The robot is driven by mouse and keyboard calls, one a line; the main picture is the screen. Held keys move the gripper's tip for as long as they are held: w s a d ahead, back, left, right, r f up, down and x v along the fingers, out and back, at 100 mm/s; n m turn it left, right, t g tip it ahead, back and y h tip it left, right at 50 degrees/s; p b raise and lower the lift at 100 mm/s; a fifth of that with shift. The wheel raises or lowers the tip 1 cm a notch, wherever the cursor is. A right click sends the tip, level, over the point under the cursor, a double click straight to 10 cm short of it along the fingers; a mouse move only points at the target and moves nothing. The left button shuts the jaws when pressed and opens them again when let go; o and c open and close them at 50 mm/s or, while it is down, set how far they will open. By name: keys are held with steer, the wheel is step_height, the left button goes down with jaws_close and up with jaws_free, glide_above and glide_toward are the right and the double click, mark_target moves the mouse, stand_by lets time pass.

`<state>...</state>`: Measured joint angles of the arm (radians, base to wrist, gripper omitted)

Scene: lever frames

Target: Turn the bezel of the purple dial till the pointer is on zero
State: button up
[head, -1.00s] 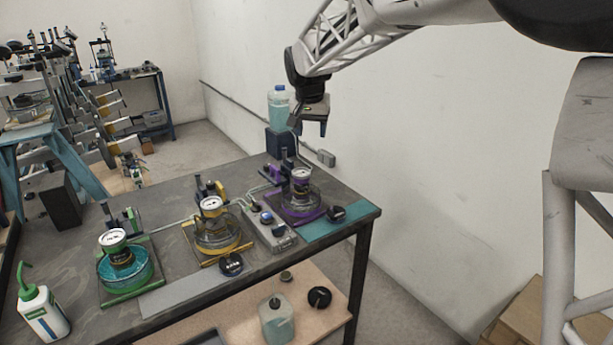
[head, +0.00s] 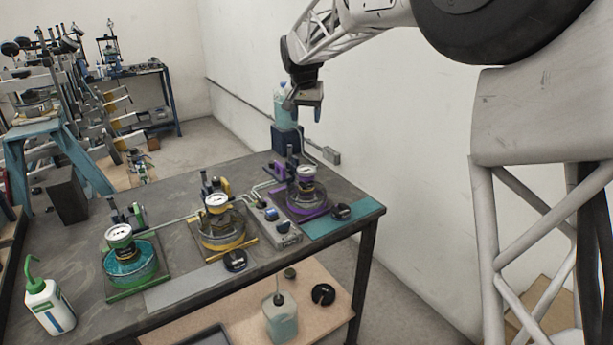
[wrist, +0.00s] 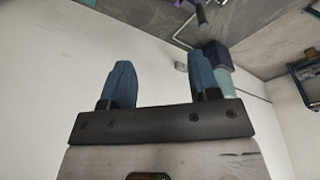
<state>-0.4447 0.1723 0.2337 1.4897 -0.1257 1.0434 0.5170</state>
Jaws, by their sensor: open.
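The purple dial (head: 306,172) stands upright at the right end of the bench, on a rig with a purple base (head: 322,208) and a clear bowl under it. Its face is too small for me to read the pointer. My gripper (head: 304,110) is in the air above the back right of the bench, above and apart from the dial. In the wrist view my gripper (wrist: 162,88) has its two blue fingers spread with nothing between them. A small purple part (wrist: 201,14) shows at the top of that view.
A yellow-based dial rig (head: 217,203) and a green-based one (head: 120,234) stand to the left. A grey control box (head: 275,226) sits beside the purple rig. A bottle (head: 281,105) on a dark blue block (head: 285,139) stands behind my gripper. A white squeeze bottle (head: 48,305) is front left.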

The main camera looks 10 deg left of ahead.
steer(key=shift+d, duration=0.1)
stand_by(0.6)
steer(key=s+d+r, duration=0.3)
steer(key=s+d, duration=1.9)
steer(key=d, duration=0.2)
steer(key=s+d+f, duration=0.3)
steer(key=s+d, duration=0.1)
steer(key=s, duration=0.5)
steer(key=s+d+f, duration=0.4)
steer(key=s, duration=0.6)
steer(key=s+d+f, duration=0.4)
steer(key=s, duration=0.5)
steer(key=shift+s+d+f, duration=0.15)
steer(key=shift+s+f, duration=0.05)
steer(key=shift+s, duration=0.15)
